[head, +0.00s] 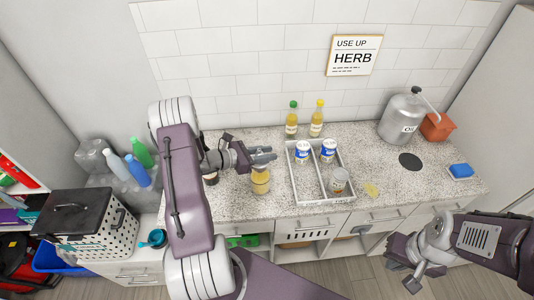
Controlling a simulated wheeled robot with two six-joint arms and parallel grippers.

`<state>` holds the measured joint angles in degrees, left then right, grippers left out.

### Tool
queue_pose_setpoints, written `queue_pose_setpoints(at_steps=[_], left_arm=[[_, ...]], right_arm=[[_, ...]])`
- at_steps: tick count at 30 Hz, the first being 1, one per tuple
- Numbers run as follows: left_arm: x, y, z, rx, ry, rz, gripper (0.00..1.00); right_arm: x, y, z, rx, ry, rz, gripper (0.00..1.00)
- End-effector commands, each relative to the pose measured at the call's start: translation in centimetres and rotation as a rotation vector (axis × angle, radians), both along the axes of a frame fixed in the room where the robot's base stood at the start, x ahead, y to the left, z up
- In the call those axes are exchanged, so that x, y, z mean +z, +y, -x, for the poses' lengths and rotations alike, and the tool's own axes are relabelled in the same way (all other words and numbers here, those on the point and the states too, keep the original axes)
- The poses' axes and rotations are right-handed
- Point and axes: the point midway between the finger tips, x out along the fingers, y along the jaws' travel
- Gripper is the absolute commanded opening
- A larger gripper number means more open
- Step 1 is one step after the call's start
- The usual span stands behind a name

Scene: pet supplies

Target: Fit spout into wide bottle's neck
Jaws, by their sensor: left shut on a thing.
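A wide bottle (260,183) with yellow contents stands upright on the speckled counter, left of the divided tray. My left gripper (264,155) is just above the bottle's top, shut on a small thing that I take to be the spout. The spout is too small and too covered by the fingers to make out, and I cannot tell whether it touches the neck. My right gripper (403,276) is open and empty, low at the right, in front of the counter's front edge.
A divided tray (322,201) holds two blue-white cans and a jar (339,180). Two capped bottles (317,118) stand behind it. A dark jar (211,178) is partly hidden by my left arm. A grey canister (403,117) and blue sponge (461,171) are at right.

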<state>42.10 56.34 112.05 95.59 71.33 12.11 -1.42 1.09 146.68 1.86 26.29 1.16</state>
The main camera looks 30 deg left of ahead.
Motion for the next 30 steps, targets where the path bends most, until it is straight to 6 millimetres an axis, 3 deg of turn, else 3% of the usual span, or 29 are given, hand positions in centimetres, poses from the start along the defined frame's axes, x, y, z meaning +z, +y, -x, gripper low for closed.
queue_pose_setpoints(at_steps=[1, 3, 14, 24, 30], left_arm=[[0.0, 0.0, 0.0, 0.0, 0.0, 0.0, 0.32], [0.0, 0.0, 0.0, 0.0, 0.0, 0.0, 0.52], [0.0, 0.3, 0.3, 0.002, 0.0, 0.0, 0.52], [1.8, 4.5, 5.4, 0.004, -0.001, -0.003, 0.52], [2.6, 5.4, 6.8, 0.001, 0.001, 0.0, 0.52]], right_arm=[[0.0, 0.0, 0.0, 0.0, 0.0, 0.0, 0.0], [0.0, 0.0, 0.0, 0.0, 0.0, 0.0, 0.0], [-0.3, 0.0, 0.0, 0.0, 0.0, 0.0, 0.0], [-2.7, 0.0, 0.0, 0.0, 0.0, 0.0, 0.0], [-2.9, 0.0, 0.0, 0.0, 0.0, 0.0, 0.0]])
